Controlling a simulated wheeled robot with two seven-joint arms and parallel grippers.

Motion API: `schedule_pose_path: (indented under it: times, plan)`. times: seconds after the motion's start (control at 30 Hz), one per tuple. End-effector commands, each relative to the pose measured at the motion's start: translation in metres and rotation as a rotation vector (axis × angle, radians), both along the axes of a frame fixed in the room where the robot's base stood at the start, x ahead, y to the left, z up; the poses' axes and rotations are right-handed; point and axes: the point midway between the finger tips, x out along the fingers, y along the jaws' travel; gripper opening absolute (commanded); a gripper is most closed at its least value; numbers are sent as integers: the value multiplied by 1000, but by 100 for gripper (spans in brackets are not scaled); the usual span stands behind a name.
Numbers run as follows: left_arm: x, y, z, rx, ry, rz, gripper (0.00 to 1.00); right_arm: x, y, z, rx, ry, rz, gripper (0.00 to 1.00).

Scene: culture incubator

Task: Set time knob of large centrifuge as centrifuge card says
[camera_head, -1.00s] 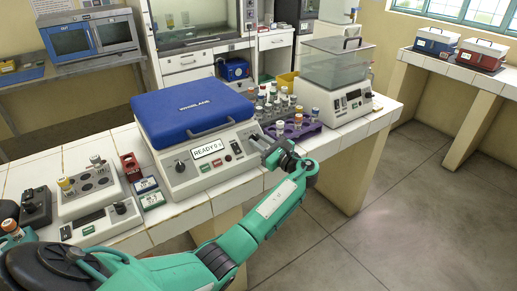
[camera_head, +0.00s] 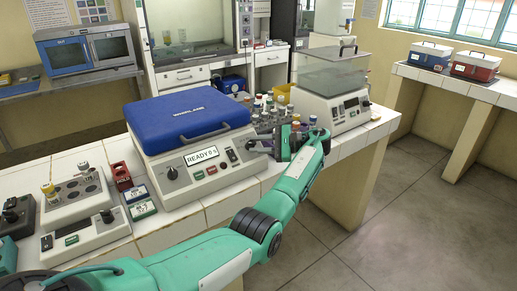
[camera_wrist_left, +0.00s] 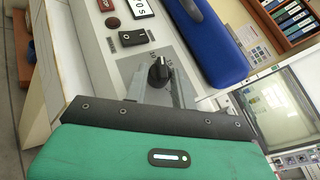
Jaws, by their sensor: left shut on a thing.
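My left gripper (camera_head: 258,146) is at the right end of the panel, shut on that right-hand knob with a finger on either side. In the head view the gripper mostly hides this knob. Two small cards (camera_head: 143,209) stand before the centrifuge's left side; their print is too small to read. My right gripper is not seen.
A heating block with tubes (camera_head: 75,196) stands left of the centrifuge, beside a red rack (camera_head: 121,176). Racked tubes (camera_head: 270,115) and a glass-covered water bath (camera_head: 338,100) stand to the right, close to my left forearm. The floor in front is clear.

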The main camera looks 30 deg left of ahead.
Motion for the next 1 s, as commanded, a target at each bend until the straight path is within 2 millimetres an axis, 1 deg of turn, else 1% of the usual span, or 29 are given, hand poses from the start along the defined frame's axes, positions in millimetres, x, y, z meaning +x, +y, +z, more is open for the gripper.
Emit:
schedule_pose_path:
  times: [0.2,0.63,0.67,0.7,0.77,1.0]
  plan:
    - [1,1,0,-13,-27,37,3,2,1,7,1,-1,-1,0]
    - [0,1,0,-15,-32,44,3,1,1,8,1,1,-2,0]
    - [0,1,0,-15,-32,44,28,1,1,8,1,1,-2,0]
    - [0,1,0,-15,-32,44,36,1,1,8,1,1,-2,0]
    - [0,1,0,-14,-32,43,47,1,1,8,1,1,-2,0]
    - [1,1,0,-14,-32,43,48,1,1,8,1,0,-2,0]
